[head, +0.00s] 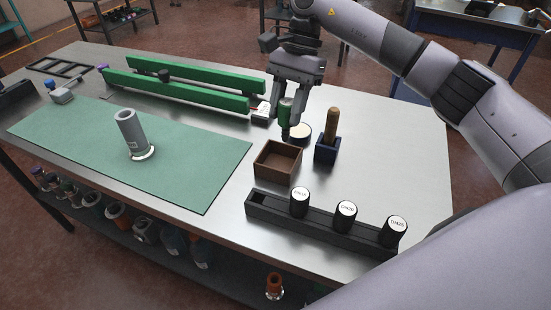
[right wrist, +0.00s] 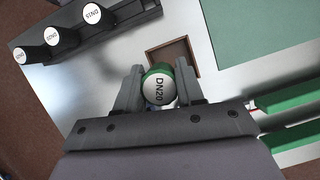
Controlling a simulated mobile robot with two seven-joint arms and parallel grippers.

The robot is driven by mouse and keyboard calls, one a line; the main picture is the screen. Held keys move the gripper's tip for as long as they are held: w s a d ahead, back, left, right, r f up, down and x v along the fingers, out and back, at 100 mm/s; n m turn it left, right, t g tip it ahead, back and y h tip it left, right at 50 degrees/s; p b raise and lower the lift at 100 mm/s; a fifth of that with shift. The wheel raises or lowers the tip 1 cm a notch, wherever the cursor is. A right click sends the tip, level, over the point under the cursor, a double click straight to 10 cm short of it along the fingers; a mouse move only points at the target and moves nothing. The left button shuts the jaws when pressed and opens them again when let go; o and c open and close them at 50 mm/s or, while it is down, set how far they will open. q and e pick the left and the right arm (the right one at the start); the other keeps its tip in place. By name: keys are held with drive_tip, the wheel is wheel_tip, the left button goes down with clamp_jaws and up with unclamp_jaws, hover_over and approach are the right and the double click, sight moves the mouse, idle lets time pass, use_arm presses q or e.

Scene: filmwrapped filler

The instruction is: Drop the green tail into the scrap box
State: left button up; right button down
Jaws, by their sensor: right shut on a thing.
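My right gripper (head: 288,98) is shut on a green cylinder (head: 286,112) with a darker lower end. It holds this upright behind the box. In the right wrist view the cylinder's white round end (right wrist: 159,89) reads DN20, with green around its edge, between the fingers (right wrist: 158,88). I cannot tell a separate green tail from this cylinder. The open brown box (head: 262,170) stands on the table just in front of the gripper and looks empty; it also shows in the right wrist view (right wrist: 152,54). My left gripper is not in view.
A black rack (head: 320,226) holds three white-topped black cylinders at the front. A navy block (head: 325,151) with a wooden handle and a pale round pot (head: 301,132) stand near the box. A grey tube (head: 132,133) stands on the green mat (head: 200,165). Green rails (head: 180,88) lie behind.

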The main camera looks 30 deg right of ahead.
sight(286, 138)
drive_tip(key=shift+s+f, duration=0.15)
drive_tip(key=shift+f, duration=0.65)
drive_tip(key=shift+f+b, duration=1.3)
drive_tip(key=shift+f, duration=0.7)
drive_tip(key=c, duration=0.6)
unclamp_jaws()
drive_tip(key=b+v, duration=0.1)
drive_tip(key=v, duration=0.6)
drive_tip(key=shift+r, duration=0.15)
